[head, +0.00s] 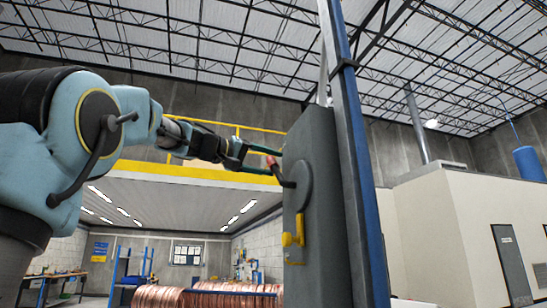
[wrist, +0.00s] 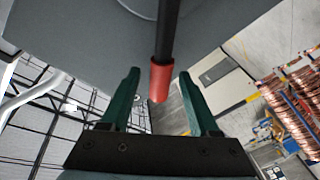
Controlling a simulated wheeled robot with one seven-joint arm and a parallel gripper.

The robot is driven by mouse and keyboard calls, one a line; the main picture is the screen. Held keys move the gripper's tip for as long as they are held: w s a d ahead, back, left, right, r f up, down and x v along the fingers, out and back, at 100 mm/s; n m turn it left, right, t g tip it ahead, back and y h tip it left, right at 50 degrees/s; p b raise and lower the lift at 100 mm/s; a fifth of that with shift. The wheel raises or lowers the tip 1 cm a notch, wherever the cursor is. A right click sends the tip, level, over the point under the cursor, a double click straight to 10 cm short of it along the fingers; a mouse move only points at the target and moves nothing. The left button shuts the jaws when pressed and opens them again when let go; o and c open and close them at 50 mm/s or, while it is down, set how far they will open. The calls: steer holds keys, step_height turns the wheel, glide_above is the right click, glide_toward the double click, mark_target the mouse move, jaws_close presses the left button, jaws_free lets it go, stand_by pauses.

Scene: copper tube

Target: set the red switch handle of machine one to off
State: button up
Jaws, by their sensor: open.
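The switch handle is a black lever (head: 286,177) with a red grip (head: 272,161) on the side of a tall grey switch box (head: 325,200). The lever leans up and left from a round plate on the box. My gripper (head: 262,162) is open, with its green fingers reaching toward the box at the red grip. In the wrist view, the red grip (wrist: 161,80) lies between the two fingertips of my gripper (wrist: 159,74), with gaps visible on both sides. No clear contact shows. Any on or off marking cannot be read.
A yellow latch (head: 293,237) sits on the box below the lever. A blue post (head: 360,170) stands right beside the box. Copper coils (head: 210,298) lie below in the background. A yellow-edged mezzanine (head: 185,172) is behind my arm.

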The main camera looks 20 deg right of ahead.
steer(key=shift+w+d, duration=0.15)
steer(key=shift+d, duration=0.6)
steer(key=shift+c, duration=0.4)
jaws_close()
stand_by(0.5)
